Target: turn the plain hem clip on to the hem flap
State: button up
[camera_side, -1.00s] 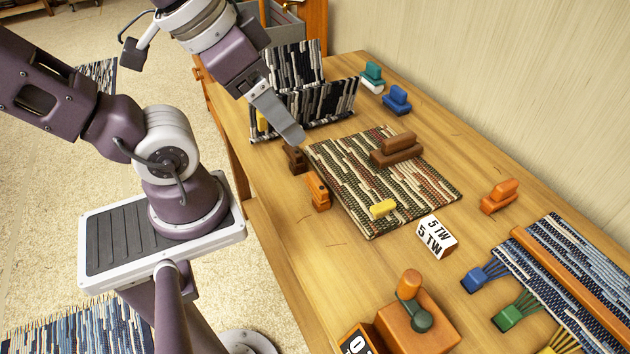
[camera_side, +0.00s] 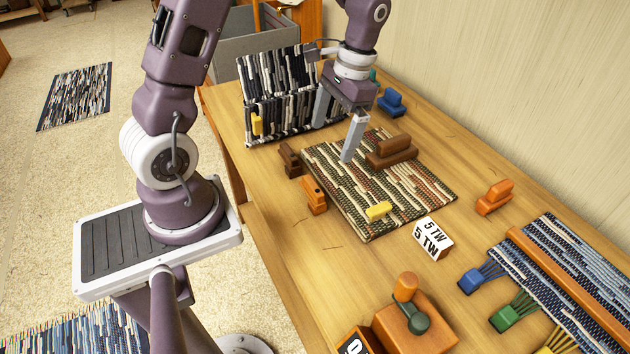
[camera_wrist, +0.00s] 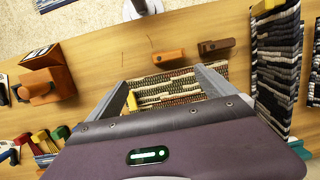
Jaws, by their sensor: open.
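My gripper (camera_side: 334,138) is open and empty, its two fingers pointing down over the back left part of the flat striped rug (camera_side: 415,205). In the wrist view its fingers (camera_wrist: 160,78) are spread with nothing between them. An orange clip (camera_side: 315,195) and a dark brown clip (camera_side: 289,158) stand on the table left of the rug. They also show in the wrist view, orange (camera_wrist: 168,56) and brown (camera_wrist: 216,46). I cannot tell which clip is the plain one. A black-and-white folded rug (camera_side: 275,75) with a raised flap stands behind, a yellow clip (camera_side: 257,125) at its left.
A brown block (camera_side: 391,152) and a yellow clip (camera_side: 378,210) sit on the flat rug. A blue block (camera_side: 392,102) and another orange block (camera_side: 494,197) stand to the right. A white box marked 5 TW (camera_side: 432,240) and a wooden lever block (camera_side: 415,328) are nearer.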

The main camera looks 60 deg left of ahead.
jog(key=g, duration=0.2)
send_near(314, 184)
notch_tip(314, 184, down, 2)
jog(key=x, duration=0.7)
jog(key=shift+s, duration=0.45)
jog(key=c, duration=2.1)
jog(key=shift+o, duration=0.2)
